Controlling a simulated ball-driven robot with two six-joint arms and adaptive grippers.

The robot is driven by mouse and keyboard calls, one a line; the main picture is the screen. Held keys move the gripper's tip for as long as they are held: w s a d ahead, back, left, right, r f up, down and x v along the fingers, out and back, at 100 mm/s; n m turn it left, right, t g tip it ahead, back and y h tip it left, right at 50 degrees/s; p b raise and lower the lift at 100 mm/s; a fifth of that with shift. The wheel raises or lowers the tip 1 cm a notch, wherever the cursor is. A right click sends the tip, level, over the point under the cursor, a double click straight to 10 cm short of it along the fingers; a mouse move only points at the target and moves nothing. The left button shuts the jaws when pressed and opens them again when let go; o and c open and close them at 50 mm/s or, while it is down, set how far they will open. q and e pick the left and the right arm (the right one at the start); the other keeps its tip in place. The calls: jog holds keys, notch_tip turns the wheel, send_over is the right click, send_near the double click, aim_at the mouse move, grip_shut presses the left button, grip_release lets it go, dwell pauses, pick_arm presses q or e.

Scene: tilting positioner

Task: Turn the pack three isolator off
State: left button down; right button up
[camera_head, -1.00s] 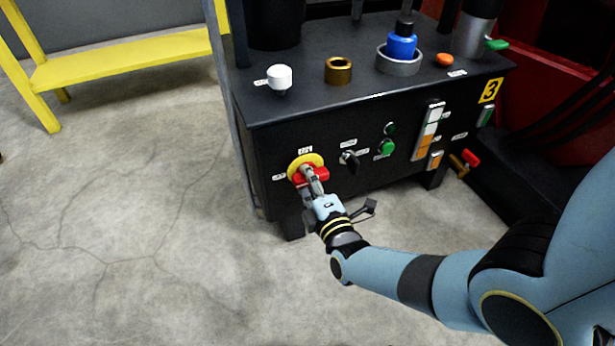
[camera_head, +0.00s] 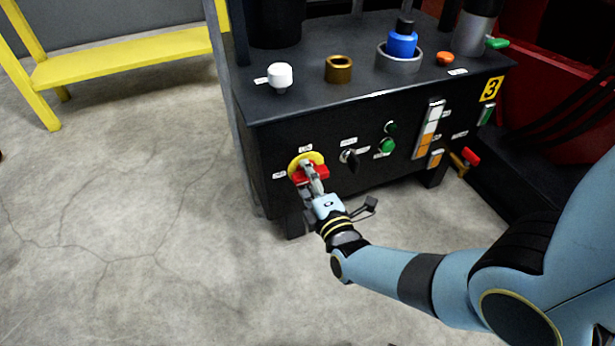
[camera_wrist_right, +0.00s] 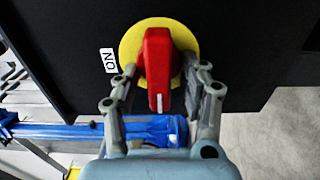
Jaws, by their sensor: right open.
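The isolator is a red handle (camera_wrist_right: 158,70) on a round yellow plate (camera_head: 318,158), low on the left of the black cabinet's front. In the head view the red handle (camera_head: 322,173) lies roughly level, partly hidden by my gripper. In the wrist view an ON label (camera_wrist_right: 108,61) sits beside the plate, and the handle's white mark points toward my palm, not at that label. My right gripper (camera_wrist_right: 160,68) is open, one finger on each side of the handle, with visible gaps. It also shows in the head view (camera_head: 312,178). My left gripper is out of view.
The cabinet (camera_head: 260,150) carries a yellow 3 sign (camera_head: 491,89), a black knob (camera_head: 350,158), a green button (camera_head: 386,146) and a red-handled valve (camera_head: 470,156). A yellow bench (camera_head: 130,63) stands at back left. The floor (camera_head: 130,220) at left is clear.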

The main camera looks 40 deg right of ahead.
jog(key=v, duration=1.2)
